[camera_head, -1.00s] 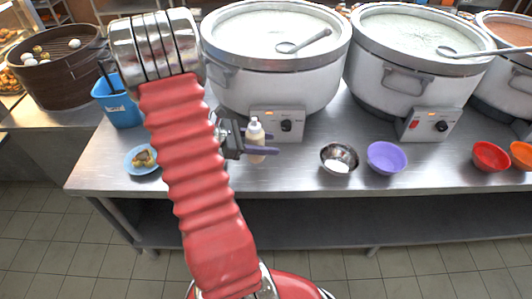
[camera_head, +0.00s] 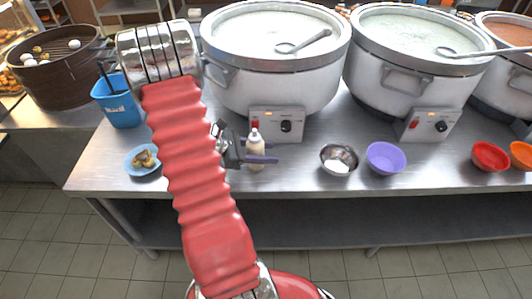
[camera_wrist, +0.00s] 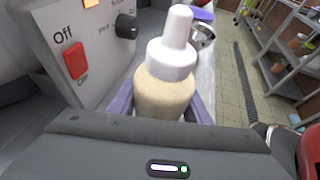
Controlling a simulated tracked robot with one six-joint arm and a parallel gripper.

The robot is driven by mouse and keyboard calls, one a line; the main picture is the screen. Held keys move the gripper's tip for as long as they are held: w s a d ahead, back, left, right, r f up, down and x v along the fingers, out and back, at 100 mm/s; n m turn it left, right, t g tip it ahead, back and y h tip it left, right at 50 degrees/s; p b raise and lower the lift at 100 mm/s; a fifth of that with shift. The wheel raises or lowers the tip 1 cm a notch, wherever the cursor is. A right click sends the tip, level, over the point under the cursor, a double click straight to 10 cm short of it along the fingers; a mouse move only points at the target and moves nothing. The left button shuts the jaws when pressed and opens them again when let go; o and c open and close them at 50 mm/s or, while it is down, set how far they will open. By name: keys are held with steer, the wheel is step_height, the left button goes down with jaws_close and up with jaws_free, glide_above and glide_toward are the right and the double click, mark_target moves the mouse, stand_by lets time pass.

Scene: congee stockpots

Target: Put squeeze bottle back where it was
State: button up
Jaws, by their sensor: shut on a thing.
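The squeeze bottle (camera_head: 255,152) has a cream-coloured body and a white nozzle cap. It stands upright near the front edge of the steel table (camera_head: 300,180), in front of the left stockpot's control box. My gripper (camera_head: 262,151) has its purple fingers on both sides of the bottle and is shut on it.
The left stockpot (camera_head: 270,85) and its control box (camera_head: 277,124) stand just behind. A metal bowl (camera_head: 338,158) and a purple bowl (camera_head: 386,157) are to the right. A blue plate with food (camera_head: 143,160) and a blue bin (camera_head: 119,104) are to the left.

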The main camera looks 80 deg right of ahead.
steer(key=shift+f, duration=0.1)
steer(key=o, duration=0.8)
steer(key=shift+w+r, duration=0.15)
steer(key=shift+r, duration=0.05)
steer(key=v, duration=1.1)
steer(key=shift+w+a, duration=0.25)
steer(key=shift+w, duration=0.05)
